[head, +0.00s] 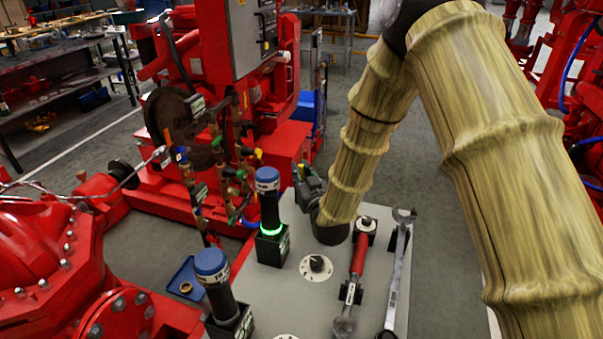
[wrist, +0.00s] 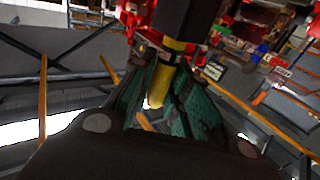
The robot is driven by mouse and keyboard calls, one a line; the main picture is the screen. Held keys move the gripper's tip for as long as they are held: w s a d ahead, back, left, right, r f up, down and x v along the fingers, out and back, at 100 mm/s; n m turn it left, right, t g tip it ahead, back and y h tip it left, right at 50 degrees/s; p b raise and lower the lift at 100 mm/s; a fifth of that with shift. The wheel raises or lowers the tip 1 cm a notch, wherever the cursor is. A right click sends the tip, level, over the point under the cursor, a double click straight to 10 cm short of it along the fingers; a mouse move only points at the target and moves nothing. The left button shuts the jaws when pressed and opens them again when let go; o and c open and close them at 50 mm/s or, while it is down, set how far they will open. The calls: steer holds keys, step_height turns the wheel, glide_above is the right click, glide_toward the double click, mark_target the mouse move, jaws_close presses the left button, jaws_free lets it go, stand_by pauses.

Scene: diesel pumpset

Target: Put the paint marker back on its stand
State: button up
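In the wrist view, a yellow and black paint marker (wrist: 168,75) stands between the teal fingers of my gripper (wrist: 165,108), which appear shut on it. Its black part points up in the picture and its pale yellow end points down.
Two blue-capped dark cylinders, one far (head: 268,200) and one near (head: 216,285), stand in black holders on the bench's left side. A red-handled tool (head: 357,262) and a long spanner (head: 398,265) lie at right. Red pump machinery (head: 60,240) is at left.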

steer(key=o, duration=0.3)
steer(key=shift+o, duration=0.2)
steer(key=v, duration=1.2)
